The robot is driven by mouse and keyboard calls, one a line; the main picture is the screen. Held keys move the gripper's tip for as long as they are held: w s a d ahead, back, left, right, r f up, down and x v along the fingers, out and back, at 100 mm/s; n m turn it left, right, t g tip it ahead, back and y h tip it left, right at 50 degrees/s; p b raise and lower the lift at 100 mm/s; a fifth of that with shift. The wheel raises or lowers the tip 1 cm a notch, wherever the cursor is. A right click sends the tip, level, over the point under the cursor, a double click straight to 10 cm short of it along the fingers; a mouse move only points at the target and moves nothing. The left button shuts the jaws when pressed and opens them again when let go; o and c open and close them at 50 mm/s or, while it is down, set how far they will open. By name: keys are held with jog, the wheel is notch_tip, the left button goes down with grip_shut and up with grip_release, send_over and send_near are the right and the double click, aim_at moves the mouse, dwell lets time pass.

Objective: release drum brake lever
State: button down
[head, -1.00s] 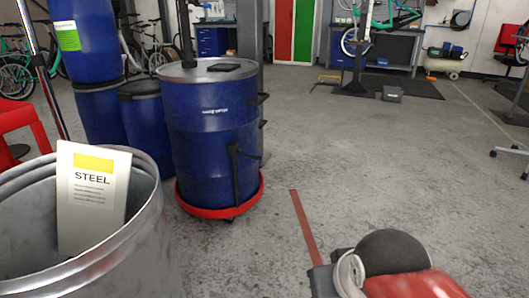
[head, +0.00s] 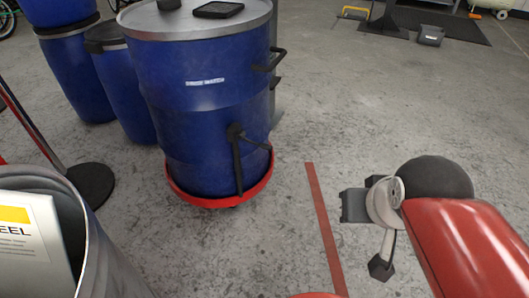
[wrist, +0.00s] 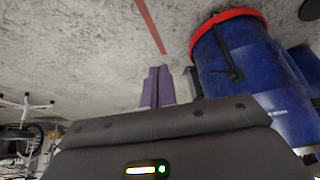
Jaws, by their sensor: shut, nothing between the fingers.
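The blue drum (head: 200,110) stands upright on a red wheeled dolly (head: 222,199). A black lever (head: 237,160) hangs down along the drum's lower right side, its pivot at the top and its lower end near the dolly rim. In the wrist view the drum (wrist: 245,65) appears upside down at the right, with the lever (wrist: 230,60) facing me. My gripper (wrist: 157,75) shows there as purple fingers, closed together and empty, left of the drum and apart from it. In the head view my arm is at the lower right, across a floor gap from the lever.
Other blue drums (head: 72,75) stand behind at the left. A metal bin (head: 105,270) with a steel sign (head: 28,240) fills the lower left. A post with a black base (head: 90,184) stands between. Floor right of the drum is clear, with a red stripe (head: 322,220).

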jog(key=w+f+n+g+h+b, duration=0.3)
jog(key=w+f+n+g+h, duration=0.1)
jog(key=w+f+n+h, duration=0.95)
jog(key=w+a+f+n+t+y+b, duration=0.1)
jog(key=w+a+f+n+t+y, duration=0.2)
jog(key=a+f+n+t, duration=0.4)
jog(key=w+a+f+n+t+y+b, duration=0.1)
jog(key=w+a+f+n+t+y, duration=0.2)
jog(key=a, duration=1.3)
notch_tip(320, 180, down, 5)
jog(key=w+n+t, duration=0.2)
jog(key=n+t, duration=0.6)
jog(key=shift+w+a+f+t, duration=0.2)
jog(key=shift+w+a+t, duration=0.05)
jog(key=shift+w+t, duration=0.15)
jog(key=shift+n, duration=0.25)
